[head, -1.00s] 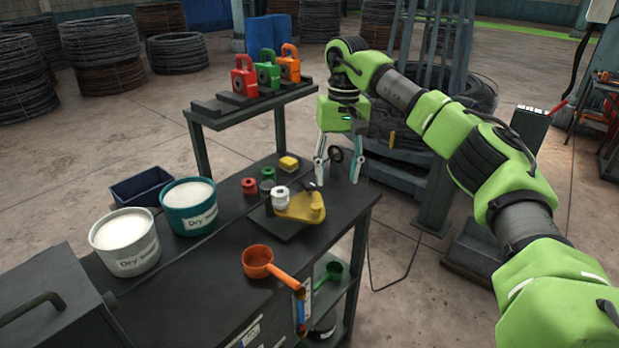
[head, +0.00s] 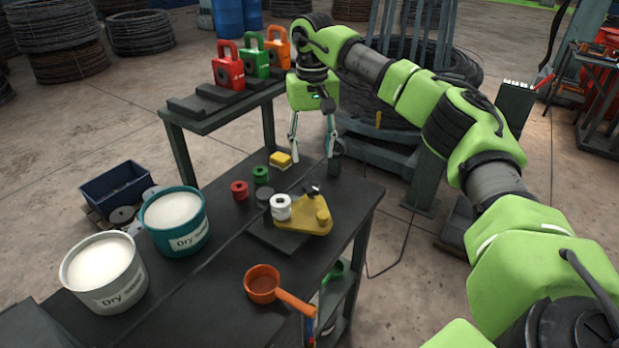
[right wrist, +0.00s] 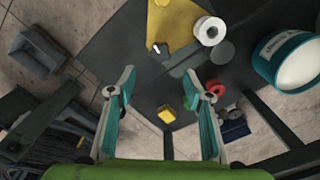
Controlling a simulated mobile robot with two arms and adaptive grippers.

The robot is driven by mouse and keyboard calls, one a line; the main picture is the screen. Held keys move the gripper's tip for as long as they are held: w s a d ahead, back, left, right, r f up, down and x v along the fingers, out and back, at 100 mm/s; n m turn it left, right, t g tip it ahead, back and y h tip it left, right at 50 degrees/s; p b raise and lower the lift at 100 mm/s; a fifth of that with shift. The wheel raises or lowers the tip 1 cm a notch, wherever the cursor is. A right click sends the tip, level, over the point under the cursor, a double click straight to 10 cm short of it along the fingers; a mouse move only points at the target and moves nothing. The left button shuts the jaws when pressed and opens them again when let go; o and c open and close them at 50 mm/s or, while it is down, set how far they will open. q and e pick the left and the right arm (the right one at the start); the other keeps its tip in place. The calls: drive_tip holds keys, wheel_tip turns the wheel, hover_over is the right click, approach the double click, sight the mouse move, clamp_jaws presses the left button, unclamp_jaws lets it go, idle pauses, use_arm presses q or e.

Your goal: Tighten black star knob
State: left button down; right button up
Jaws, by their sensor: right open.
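A small dark knob (head: 313,190), likely the black star knob, sits at the back of a yellow plate fixture (head: 303,228) on the table; its star shape is too small to make out. In the right wrist view, a small dark part with a pale glint (right wrist: 161,47) lies on the yellow plate (right wrist: 172,22). A white spool (head: 281,208) stands at the plate's left side. My right gripper (head: 314,155) is open and empty, pointing down behind the fixture and apart from the knob. It also shows in the right wrist view (right wrist: 160,85). My left gripper is not seen.
A yellow block (head: 280,160), a red spool (head: 240,190) and a green spool (head: 261,175) stand left of the gripper. Two buckets (head: 174,220) and an orange scoop (head: 263,284) are nearer. A raised shelf (head: 190,110) holds padlock-shaped blocks at back left.

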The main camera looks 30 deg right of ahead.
drive_tip(key=p, duration=0.2)
hover_over(312, 187)
wheel_tip(312, 187, down, 6)
drive_tip(key=shift+s+r, duration=0.15)
drive_tip(key=shift+r, duration=0.05)
drive_tip(key=f, duration=0.3)
drive_tip(key=shift+w+f, duration=0.25)
drive_tip(key=shift+f, duration=0.1)
drive_tip(key=shift+s+f, duration=0.1)
drive_tip(key=shift+f, duration=0.3)
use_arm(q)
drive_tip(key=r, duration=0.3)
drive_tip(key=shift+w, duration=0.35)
use_arm(e)
drive_tip(key=shift+f, duration=0.1)
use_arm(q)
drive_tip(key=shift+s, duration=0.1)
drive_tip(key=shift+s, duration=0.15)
use_arm(e)
drive_tip(key=c, duration=1.1)
